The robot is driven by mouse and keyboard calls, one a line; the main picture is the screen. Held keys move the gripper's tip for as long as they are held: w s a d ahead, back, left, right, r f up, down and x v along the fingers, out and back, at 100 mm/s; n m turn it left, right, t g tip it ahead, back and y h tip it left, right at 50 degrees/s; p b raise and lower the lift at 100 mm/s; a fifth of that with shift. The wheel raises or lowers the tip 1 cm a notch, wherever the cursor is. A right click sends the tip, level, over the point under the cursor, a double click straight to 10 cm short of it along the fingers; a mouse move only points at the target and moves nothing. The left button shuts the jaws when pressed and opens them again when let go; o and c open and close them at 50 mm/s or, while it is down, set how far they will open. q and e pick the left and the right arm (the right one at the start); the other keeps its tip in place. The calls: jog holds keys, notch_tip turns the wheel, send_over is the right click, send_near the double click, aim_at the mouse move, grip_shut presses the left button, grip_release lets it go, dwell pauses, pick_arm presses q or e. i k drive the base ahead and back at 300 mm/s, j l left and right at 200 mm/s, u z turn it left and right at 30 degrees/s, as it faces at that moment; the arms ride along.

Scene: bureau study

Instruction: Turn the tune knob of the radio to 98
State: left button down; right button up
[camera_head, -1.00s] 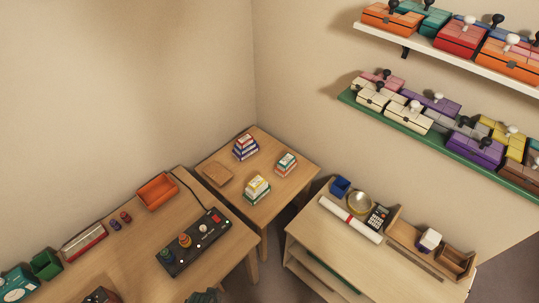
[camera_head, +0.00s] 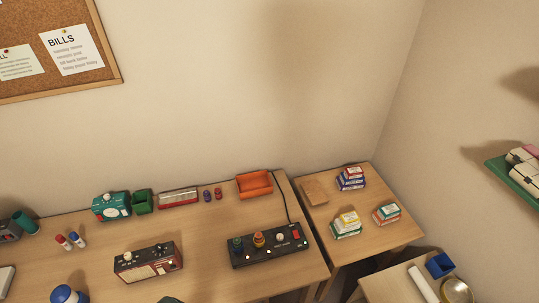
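A dark box-shaped device with a reddish front panel (camera_head: 148,262) stands on the desk at lower left of centre; it looks like a radio. A pale knob (camera_head: 128,256) shows on it, but its dial markings are too small to read. A teal device (camera_head: 111,206) with a pale knob on top stands farther back to the left; I cannot tell for certain which of the two is the radio. I cannot make out either of my grippers in the head view.
A black control panel (camera_head: 270,246) with coloured knobs lies right of the dark device, on the wooden desk (camera_head: 215,236). A dark green shape at the bottom edge is mostly cut off.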

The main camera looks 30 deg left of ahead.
aim_at(128, 256)
jog(key=u, duration=2.65)
